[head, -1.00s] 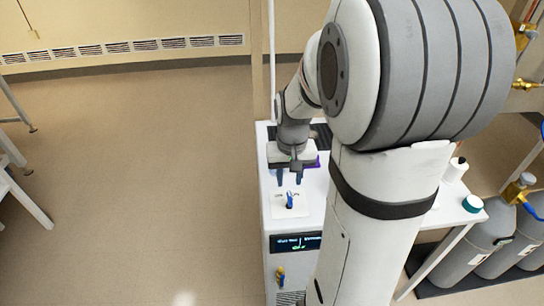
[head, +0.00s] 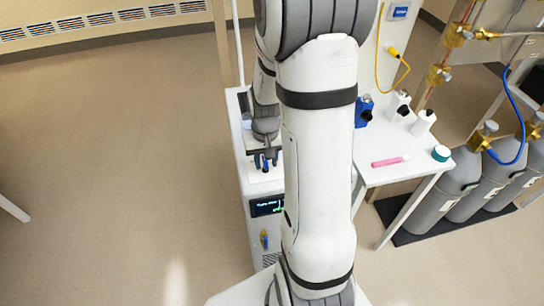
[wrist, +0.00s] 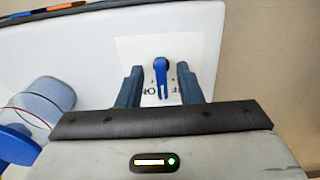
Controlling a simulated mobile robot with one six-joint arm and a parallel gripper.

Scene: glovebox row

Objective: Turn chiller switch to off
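The chiller is a white cabinet (head: 243,177) with a dark display (head: 267,207) on its front. Its blue switch lever (wrist: 161,78) sits on a pale label plate (wrist: 205,45) with partly hidden dark lettering. In the wrist view the lever points down the picture, towards my gripper's body. My gripper (wrist: 160,72) is open, one dark blue finger on each side of the lever, with a visible gap on both sides. In the head view my gripper (head: 263,161) is low over the chiller top and my arm hides part of the cabinet.
Right of the chiller, a white side table (head: 400,165) holds bottles, a pink item (head: 390,161) and a teal-capped jar (head: 441,153). Grey gas cylinders (head: 450,190) stand farther right. The floor (head: 120,170) on the left is mostly clear.

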